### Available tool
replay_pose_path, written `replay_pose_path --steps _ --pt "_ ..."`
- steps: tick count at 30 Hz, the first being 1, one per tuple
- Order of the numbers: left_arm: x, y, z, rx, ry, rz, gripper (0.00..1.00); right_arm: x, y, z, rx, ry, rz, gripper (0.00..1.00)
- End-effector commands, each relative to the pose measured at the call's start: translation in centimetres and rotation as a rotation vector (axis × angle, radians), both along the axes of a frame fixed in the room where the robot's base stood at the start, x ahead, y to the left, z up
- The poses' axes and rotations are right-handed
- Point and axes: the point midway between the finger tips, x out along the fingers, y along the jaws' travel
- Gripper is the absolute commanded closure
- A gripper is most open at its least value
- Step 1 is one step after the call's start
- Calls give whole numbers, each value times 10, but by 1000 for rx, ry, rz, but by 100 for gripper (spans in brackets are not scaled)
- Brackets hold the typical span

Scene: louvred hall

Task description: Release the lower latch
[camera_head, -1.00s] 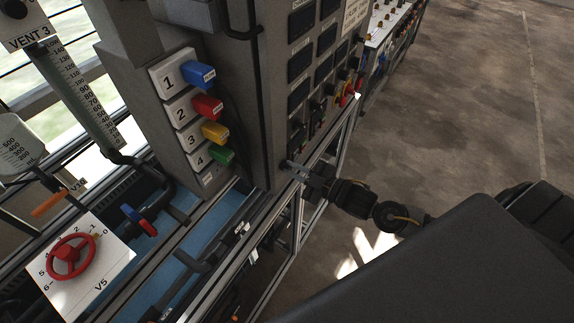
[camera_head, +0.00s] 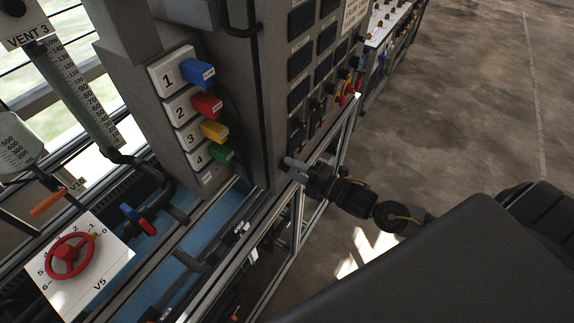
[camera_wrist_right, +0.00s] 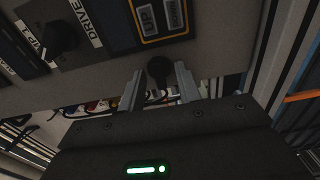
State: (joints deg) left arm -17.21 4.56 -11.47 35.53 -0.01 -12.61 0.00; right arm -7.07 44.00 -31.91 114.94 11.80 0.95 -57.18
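My right gripper (camera_head: 291,170) is at the lower front corner of the grey cabinet (camera_head: 236,82) in the head view. In the right wrist view its two grey fingers (camera_wrist_right: 158,82) are apart, one on each side of a round black knob (camera_wrist_right: 159,68) at the lower edge of the panel. The knob may be the lower latch; no label on it shows. I cannot tell whether the fingers touch it. In the head view the gripper hides the knob. My left gripper is not in view.
The wrist view shows a rotary switch (camera_wrist_right: 60,42) and UP/DOWN buttons (camera_wrist_right: 160,17) just above the knob. Numbered coloured handles (camera_head: 207,106) stick out of the cabinet's side. A red handwheel (camera_head: 70,257) is at lower left. Open floor (camera_head: 470,110) lies to the right.

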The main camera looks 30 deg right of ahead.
Motion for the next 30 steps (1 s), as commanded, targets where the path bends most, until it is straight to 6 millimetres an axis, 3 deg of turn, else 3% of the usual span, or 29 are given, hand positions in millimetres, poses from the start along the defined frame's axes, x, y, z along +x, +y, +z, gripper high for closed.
replay_pose_path --steps 10,24,30 --pt "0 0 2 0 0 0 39 -4 -2 0 0 1 0 64" --pt "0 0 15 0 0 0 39 -53 -31 1 0 1 0 64" --pt "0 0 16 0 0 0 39 -60 -36 1 1 -1 0 64"
